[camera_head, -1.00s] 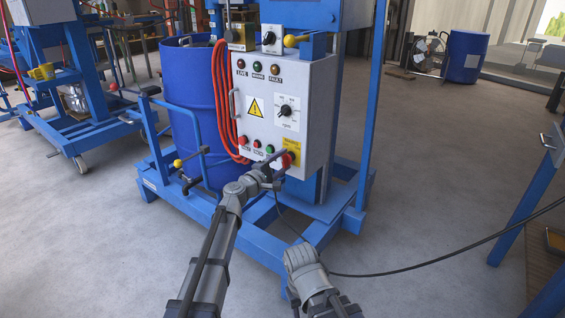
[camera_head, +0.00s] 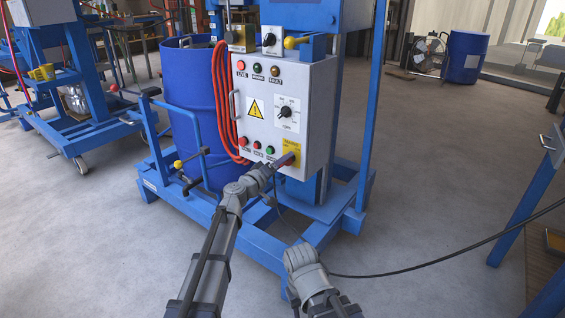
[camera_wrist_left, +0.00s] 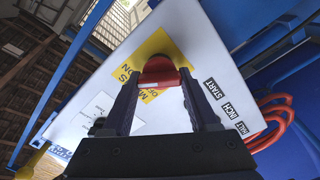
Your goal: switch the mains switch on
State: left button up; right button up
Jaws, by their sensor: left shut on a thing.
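The mains switch is a red handle (camera_wrist_left: 158,70) on a yellow plate (camera_head: 292,144) at the lower right of the white control panel (camera_head: 314,112). My left gripper (camera_head: 284,161) is at this plate, with its fingers partly over the handle in the head view. In the left wrist view my left gripper (camera_wrist_left: 158,80) has one finger on each side of the red handle and is shut on it. The LIVE lamp (camera_head: 241,70) at the panel's top left looks bright red. Part of my right arm shows at the bottom, without its fingers.
A selector knob (camera_head: 286,112) and a row of small push buttons (camera_head: 257,144) sit on the panel near the switch. An orange cable (camera_head: 223,110) hangs at its left side by a blue drum (camera_head: 190,90). A black cable (camera_head: 420,270) crosses the floor.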

pick_arm(q)
jog(key=shift+m, duration=0.8)
jog(key=o, duration=1.4)
jog(key=v, duration=0.8)
